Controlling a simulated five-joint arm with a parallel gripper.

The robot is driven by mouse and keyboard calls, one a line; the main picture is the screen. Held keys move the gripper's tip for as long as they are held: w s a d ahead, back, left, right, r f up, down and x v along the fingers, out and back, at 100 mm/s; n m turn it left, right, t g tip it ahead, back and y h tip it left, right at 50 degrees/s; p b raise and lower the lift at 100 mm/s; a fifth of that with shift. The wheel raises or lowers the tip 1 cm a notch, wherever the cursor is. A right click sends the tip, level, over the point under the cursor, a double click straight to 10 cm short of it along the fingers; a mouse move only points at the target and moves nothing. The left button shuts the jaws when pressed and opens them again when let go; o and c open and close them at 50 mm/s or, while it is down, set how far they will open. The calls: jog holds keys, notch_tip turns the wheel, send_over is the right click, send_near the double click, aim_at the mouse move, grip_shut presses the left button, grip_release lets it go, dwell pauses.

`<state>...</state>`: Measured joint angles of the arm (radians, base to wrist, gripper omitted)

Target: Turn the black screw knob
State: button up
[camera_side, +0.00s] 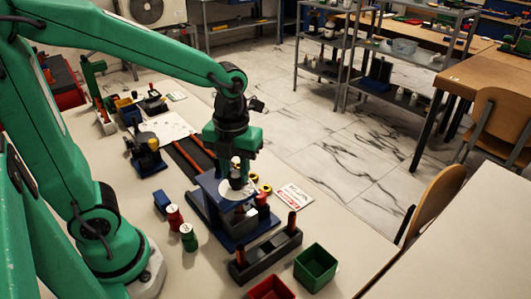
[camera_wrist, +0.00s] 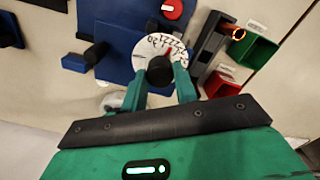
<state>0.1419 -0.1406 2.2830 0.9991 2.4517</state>
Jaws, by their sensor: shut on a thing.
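The black screw knob (camera_wrist: 159,71) stands at the lower part of a white numbered dial (camera_wrist: 145,47) in the wrist view. A small red pointer shows on the dial just above the knob. My gripper (camera_wrist: 160,80) has its two green fingers on either side of the knob and is shut on it. In the side view my gripper (camera_side: 238,183) points down at the white dial (camera_side: 236,195) on top of the blue gauge rig (camera_side: 212,222). The knob is mostly hidden there by the fingers.
Red (camera_side: 174,217) and green (camera_side: 189,238) cylinders stand left. A printed card (camera_side: 292,195) lies right. Bare table shows at the front right.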

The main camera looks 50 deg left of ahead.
aim_at(235, 174)
jog(key=o, duration=1)
jog(key=shift+r, duration=0.15)
jog(key=shift+r, duration=3.85)
